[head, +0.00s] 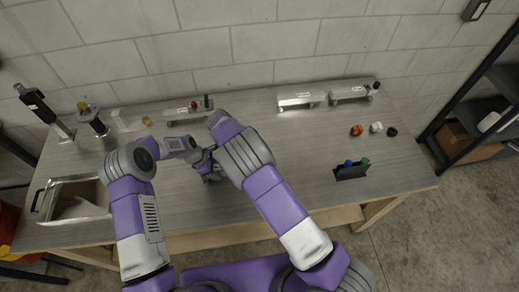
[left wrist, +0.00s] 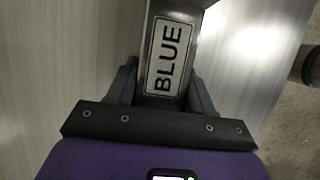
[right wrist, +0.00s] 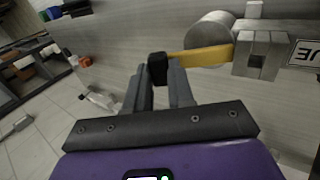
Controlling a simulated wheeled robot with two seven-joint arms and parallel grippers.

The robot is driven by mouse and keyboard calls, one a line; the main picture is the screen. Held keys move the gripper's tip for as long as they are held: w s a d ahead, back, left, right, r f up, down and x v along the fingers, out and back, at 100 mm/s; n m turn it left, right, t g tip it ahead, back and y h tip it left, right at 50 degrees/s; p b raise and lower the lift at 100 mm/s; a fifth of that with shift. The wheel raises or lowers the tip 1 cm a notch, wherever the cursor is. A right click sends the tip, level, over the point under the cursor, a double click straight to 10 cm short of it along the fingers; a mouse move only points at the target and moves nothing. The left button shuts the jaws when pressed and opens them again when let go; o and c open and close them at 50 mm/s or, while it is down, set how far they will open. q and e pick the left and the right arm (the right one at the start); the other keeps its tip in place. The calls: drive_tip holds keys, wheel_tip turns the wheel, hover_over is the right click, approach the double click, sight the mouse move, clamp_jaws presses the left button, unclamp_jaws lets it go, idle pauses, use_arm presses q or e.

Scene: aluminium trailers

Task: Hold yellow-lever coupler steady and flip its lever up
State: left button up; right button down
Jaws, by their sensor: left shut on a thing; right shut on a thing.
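The yellow-lever coupler is a grey metal body (left wrist: 200,28) with a label reading BLUE. My left gripper (left wrist: 163,92) is shut on this body, one finger on each side of the label. The coupler also shows at the right of the right wrist view (right wrist: 256,72), with a round metal end beside it. Its yellow lever (right wrist: 205,56) runs out sideways to a black tip (right wrist: 157,66). My right gripper (right wrist: 160,84) is shut on that black tip. In the head view both grippers meet over the bench's left-middle part, and my arms largely hide the coupler.
On the workbench (head: 290,150), a coupler with a red knob (head: 187,113) and two more metal couplers (head: 300,99) (head: 349,93) lie along the back. A black holder (head: 351,172) with blue and green knobs stands at right. A metal tray (head: 100,211) is at left. The bench centre is clear.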

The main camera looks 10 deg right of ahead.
drive_tip(key=shift+a+r+h, duration=0.3)
drive_tip(key=shift+a+h, duration=0.3)
drive_tip(key=shift+h, duration=0.1)
drive_tip(key=c, duration=1)
unclamp_jaws()
drive_tip(key=shift+o, duration=0.2)
drive_tip(key=v, duration=1.2)
